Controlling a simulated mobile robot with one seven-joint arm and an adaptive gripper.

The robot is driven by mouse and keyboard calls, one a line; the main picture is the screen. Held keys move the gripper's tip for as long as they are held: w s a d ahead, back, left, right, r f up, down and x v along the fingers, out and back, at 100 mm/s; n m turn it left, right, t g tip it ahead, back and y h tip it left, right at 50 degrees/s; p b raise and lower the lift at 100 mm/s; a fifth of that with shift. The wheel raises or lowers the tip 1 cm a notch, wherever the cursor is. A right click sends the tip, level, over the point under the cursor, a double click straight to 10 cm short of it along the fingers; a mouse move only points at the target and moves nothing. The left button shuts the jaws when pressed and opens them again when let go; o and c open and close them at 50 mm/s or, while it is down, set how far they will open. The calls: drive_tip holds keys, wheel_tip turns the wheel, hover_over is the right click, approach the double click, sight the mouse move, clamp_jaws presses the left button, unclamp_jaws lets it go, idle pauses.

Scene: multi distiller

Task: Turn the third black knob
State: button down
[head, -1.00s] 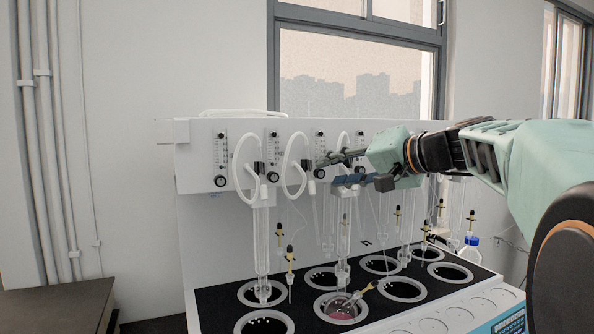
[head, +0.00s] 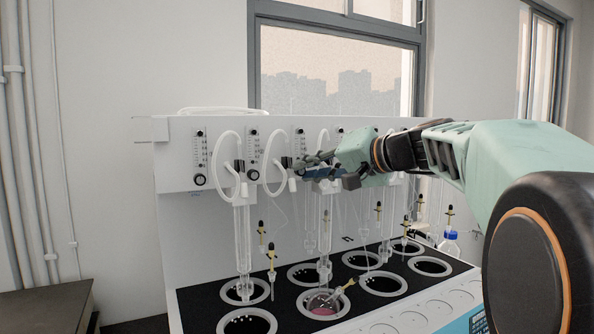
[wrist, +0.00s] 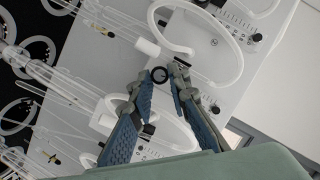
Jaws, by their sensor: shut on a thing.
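The white panel of the distiller (head: 178,150) carries a row of black knobs under its flow scales. The first black knob (head: 200,180) and the second (head: 253,174) show clear at the left. My gripper (head: 300,168) is at the third knob's place, its fingers covering that knob in the head view. In the wrist view the third black knob (wrist: 160,75) sits between the fingertips of my gripper (wrist: 163,77), which is shut on it. How far it is turned cannot be told.
White looped hoses (head: 228,160) hang beside the knobs, close to my fingers; one hose loop (wrist: 238,65) also shows in the wrist view. Glass condensers (head: 325,230) stand below, over a black deck with ringed wells. A flask with pink liquid (head: 322,306) sits in one well.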

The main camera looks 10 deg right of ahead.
drive_tip(key=shift+f+m+y+b, duration=0.35)
drive_tip(key=shift+m+b, duration=0.15)
drive_tip(key=shift+b, duration=0.4)
drive_tip(key=shift+d+m+y+b, duration=0.1)
drive_tip(key=shift+m+y+b, duration=0.15)
drive_tip(key=shift+m+b, duration=0.4)
drive_tip(key=shift+r, duration=0.2)
drive_tip(key=c, duration=1.8)
unclamp_jaws()
